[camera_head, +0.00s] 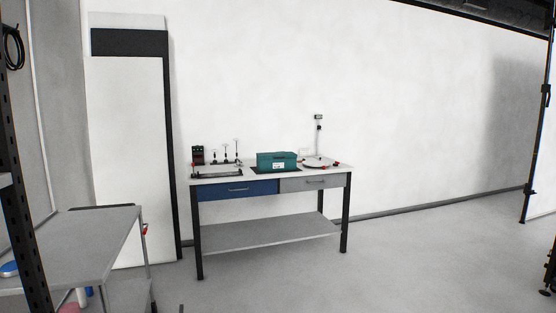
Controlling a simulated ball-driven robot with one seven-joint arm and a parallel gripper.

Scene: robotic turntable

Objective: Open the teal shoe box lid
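The teal shoe box (270,166) stands on the workbench across the room, near the middle of its top. Its teal lid (277,155) looks shut on the box. A small white label shows on the front side of the box. The box sits on a dark mat or plate, partly hidden beneath it. My gripper is not in view.
The workbench (333,175) has a blue drawer (237,189), a grey drawer and a lower shelf. Fixtures stand at both ends of its top. A grey cart (85,238) stands at near left beside a dark post. The floor (400,255) before the bench is clear.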

